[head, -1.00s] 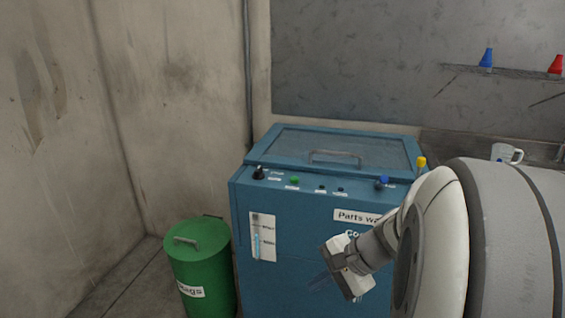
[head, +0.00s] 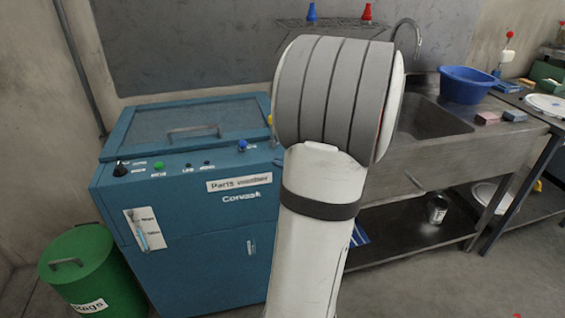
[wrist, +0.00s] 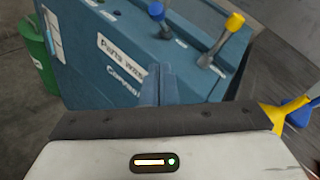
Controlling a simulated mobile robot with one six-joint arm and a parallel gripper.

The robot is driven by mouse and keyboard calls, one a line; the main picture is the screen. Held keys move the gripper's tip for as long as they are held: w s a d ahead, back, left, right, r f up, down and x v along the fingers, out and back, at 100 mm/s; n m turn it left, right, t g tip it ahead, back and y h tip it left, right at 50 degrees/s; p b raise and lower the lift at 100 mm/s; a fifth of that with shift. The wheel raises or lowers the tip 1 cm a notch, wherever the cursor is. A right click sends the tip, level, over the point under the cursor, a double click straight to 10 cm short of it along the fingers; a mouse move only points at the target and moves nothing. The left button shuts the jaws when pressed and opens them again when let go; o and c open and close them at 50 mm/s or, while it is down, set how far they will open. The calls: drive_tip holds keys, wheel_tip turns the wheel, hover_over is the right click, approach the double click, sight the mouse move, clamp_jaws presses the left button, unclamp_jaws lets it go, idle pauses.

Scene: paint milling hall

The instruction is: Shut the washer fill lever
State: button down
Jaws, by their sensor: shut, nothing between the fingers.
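The blue parts washer (head: 210,215) stands left of centre in the head view, with a panel of knobs along its top front edge. Two levers show at its right end in the wrist view: one with a blue knob (wrist: 156,11) and one with a yellow knob (wrist: 235,21) on a grey stem. Their labels are too small to read, so I cannot tell which is the fill lever. In the head view the blue knob (head: 242,145) shows beside my arm. My gripper (wrist: 157,82) is shut and empty, apart from both levers, its tips below them in the picture. The head view hides it behind my arm.
A green rags bin (head: 82,270) stands left of the washer. A steel sink bench (head: 400,165) stands to the right, with a blue basin (head: 467,86) on it. A yellow and blue item (wrist: 285,115) lies close to my gripper's right side in the wrist view.

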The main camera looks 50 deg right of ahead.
sight(242, 146)
drive_tip(key=w+a+p, duration=0.1)
drive_tip(key=w, duration=0.8)
drive_tip(key=shift+r, duration=0.2)
